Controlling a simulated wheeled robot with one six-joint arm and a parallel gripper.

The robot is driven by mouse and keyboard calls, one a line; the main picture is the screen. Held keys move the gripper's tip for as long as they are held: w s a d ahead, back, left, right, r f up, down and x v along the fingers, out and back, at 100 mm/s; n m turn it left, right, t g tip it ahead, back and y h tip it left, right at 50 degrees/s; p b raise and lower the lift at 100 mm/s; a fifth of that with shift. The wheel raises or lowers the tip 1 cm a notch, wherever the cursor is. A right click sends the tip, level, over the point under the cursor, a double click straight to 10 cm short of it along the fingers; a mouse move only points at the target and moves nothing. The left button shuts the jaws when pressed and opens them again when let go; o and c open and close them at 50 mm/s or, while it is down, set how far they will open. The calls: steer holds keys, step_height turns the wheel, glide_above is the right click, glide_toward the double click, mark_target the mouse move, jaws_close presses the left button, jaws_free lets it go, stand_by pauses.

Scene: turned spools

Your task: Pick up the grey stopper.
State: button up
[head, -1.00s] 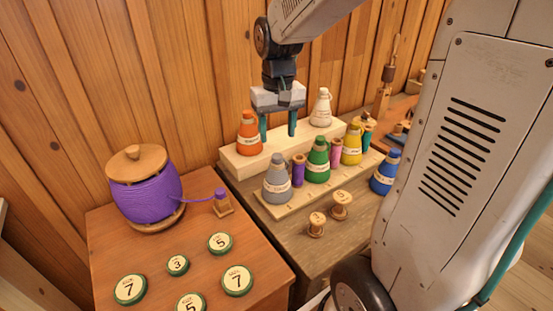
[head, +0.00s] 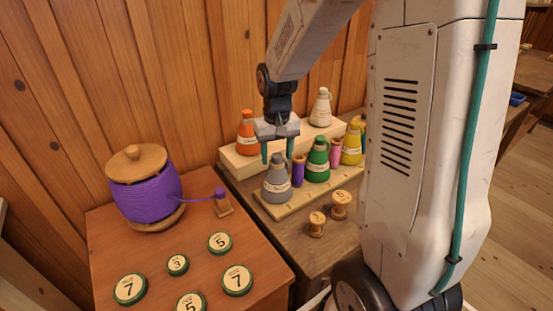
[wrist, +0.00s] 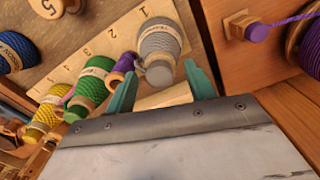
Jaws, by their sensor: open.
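The grey stopper (head: 278,158) sits on top of a grey thread-wound cone (head: 276,184) with a white label, upright at the left end of a numbered pale board. In the wrist view the stopper (wrist: 159,75) shows near the fingertips, with the grey cone (wrist: 158,42) beyond it at number 1. My gripper (head: 277,161) is open, its teal fingers pointing down, one on each side of the stopper in both views. I cannot tell whether either finger touches it. Nothing is held.
A purple spool (head: 298,170) and a green cone (head: 317,161) stand close to the right. Behind is a raised pale block (head: 243,168) with an orange cone (head: 246,134) and a white cone (head: 321,107). Two wooden spools stand in front. A purple-wound pot (head: 145,192) stands left.

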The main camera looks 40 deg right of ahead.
jaws_close()
